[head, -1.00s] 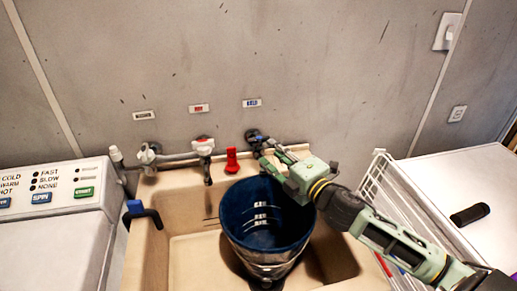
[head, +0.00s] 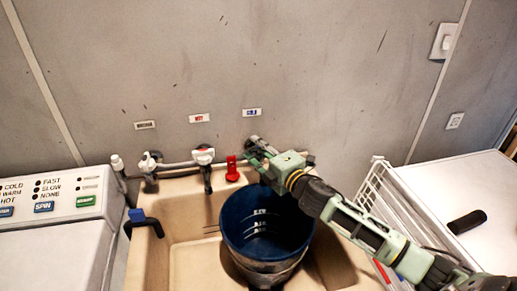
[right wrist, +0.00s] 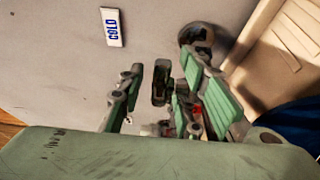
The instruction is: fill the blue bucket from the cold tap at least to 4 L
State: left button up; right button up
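The blue bucket (head: 235,222) stands upright in the right part of the sink (head: 184,215), with white level marks on its inner wall. I cannot tell whether it holds water. The cold tap (head: 253,141) is on the wall below the blue-lettered COLD label (head: 252,112), mostly hidden by my right gripper (head: 256,151). In the right wrist view, my right gripper (right wrist: 165,98) has its fingers apart. A dark tap part (right wrist: 161,82) shows between them, and I see no clear contact. The COLD label (right wrist: 113,27) is at upper left. My left gripper is out of view.
The hot tap (head: 205,157) and a red clip-like piece (head: 232,168) are left of the cold tap. A washing machine (head: 50,225) stands left, with a blue-black hose hook (head: 141,218) on the sink edge. A white rack (head: 375,190) stands right.

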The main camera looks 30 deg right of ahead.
jog(key=shift+c, duration=0.2)
grip_shut()
